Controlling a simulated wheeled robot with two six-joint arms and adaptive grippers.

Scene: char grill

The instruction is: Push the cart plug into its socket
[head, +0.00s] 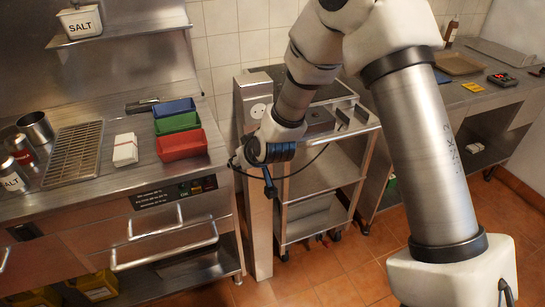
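A white round socket (258,111) shows on the upper front of the steel post beside the cart. The steel cart (318,165) has shelves and stands right of the post. A thin black cable (310,163) runs from the cart side in a loop past my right gripper (250,172). My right gripper is in front of the post, below the socket and apart from it in the picture. Its fingers are dark and small, and their closure cannot be made out. My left gripper is out of view.
The left counter holds red (182,144), green (177,122) and blue (174,107) trays, white cards (125,149) and a grate (74,155). A drawer handle (165,247) juts out below. Another counter (470,98) stands at the right. The tiled floor (330,272) is clear in front.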

